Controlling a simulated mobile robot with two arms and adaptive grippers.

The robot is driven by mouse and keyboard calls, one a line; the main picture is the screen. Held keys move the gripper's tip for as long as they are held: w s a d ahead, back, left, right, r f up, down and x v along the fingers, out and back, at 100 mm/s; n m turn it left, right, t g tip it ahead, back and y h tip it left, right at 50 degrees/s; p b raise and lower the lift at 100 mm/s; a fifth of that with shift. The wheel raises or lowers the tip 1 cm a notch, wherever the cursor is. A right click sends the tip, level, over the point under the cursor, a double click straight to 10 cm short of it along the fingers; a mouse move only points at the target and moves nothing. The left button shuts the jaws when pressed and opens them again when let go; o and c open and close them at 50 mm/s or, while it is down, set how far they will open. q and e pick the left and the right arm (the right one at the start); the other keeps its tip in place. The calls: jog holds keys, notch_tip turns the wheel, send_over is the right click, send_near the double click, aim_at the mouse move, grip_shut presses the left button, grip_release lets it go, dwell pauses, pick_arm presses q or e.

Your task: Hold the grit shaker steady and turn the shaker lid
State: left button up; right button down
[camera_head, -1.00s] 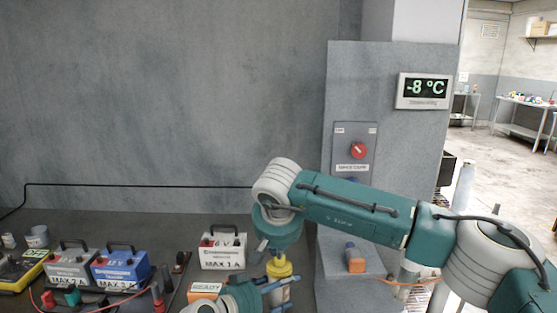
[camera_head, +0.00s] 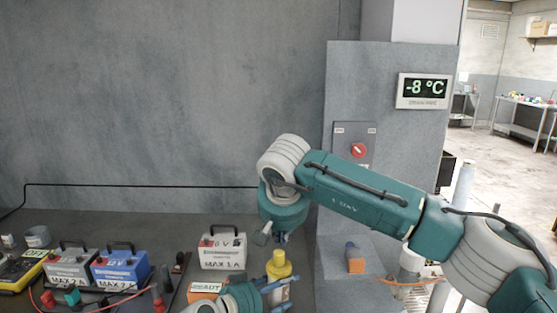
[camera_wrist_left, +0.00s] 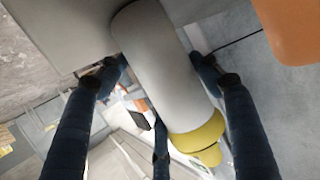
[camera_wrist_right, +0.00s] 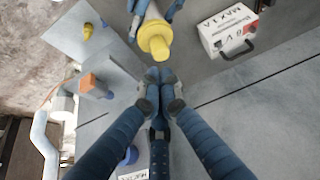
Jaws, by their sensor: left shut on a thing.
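The grit shaker is a pale grey cylinder (camera_wrist_left: 160,60) with a yellow lid (camera_head: 279,265). My left gripper (camera_head: 278,293) is shut around its body, with fingers on both sides in the left wrist view. The shaker appears upright in the head view, its lower part hidden by my left gripper. My right gripper (camera_wrist_right: 160,80) is shut and empty, with its fingertips together. It is just above the lid in the head view, apart from it. The lid (camera_wrist_right: 155,40) is beyond its fingertips in the right wrist view.
A white battery box (camera_head: 222,251) stands just left of the shaker. Blue (camera_head: 121,268) and grey (camera_head: 70,267) battery boxes, a yellow meter (camera_head: 20,272) and cables crowd the left. An orange-and-blue object (camera_head: 355,258) is at right. A grey wall stands behind.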

aim_at(277, 264)
jog(key=shift+a+f, duration=0.1)
jog(key=shift+f, duration=3.25)
jog(key=shift+w, duration=0.45)
jog(key=shift+a, duration=0.35)
jog(key=shift+s+f, duration=0.1)
jog(key=shift+s, duration=0.05)
jog(key=shift+s, duration=0.15)
notch_tip(277, 264, up, 6)
jog(key=shift+s, duration=0.1)
